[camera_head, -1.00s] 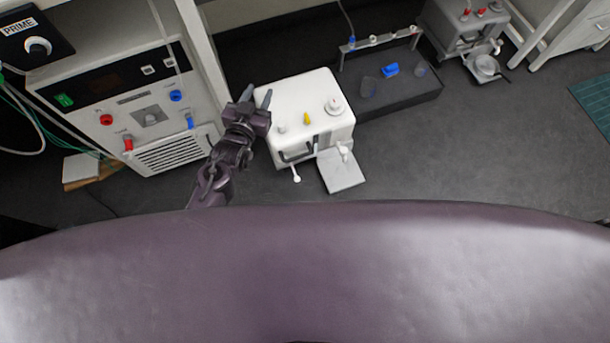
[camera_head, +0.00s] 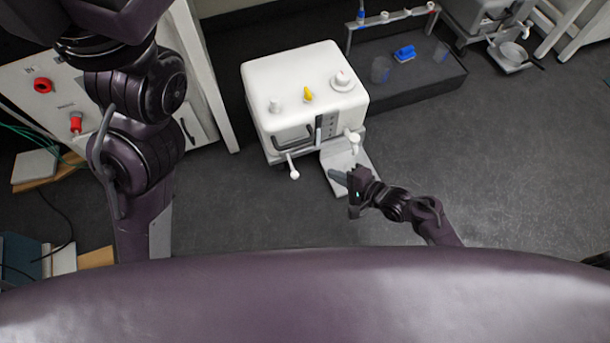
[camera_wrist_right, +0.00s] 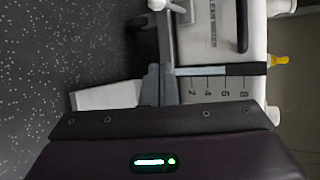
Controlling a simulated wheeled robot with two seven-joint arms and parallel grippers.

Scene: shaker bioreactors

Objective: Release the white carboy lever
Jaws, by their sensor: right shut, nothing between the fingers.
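The white carboy (camera_head: 285,75) stands upright on the floor, with a yellow piece (camera_head: 308,94) on top. A white lever (camera_head: 293,172) with a round end sticks out low from its front left; a white lever also shows at the top edge of the wrist view (camera_wrist_right: 170,6). A white tap (camera_head: 354,138) is at the front right, above a pale plate (camera_head: 345,165). My right gripper (camera_head: 338,176) is shut and empty over the plate, right of the lever and apart from it. It also shows in the wrist view (camera_wrist_right: 160,86). My left gripper is out of view.
Behind the carboy to the right is a dark tray (camera_head: 430,78) with a blue piece (camera_head: 404,53) and clear cups. A pale cabinet (camera_head: 40,75) stands at the left. Floor in front and to the right is clear.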

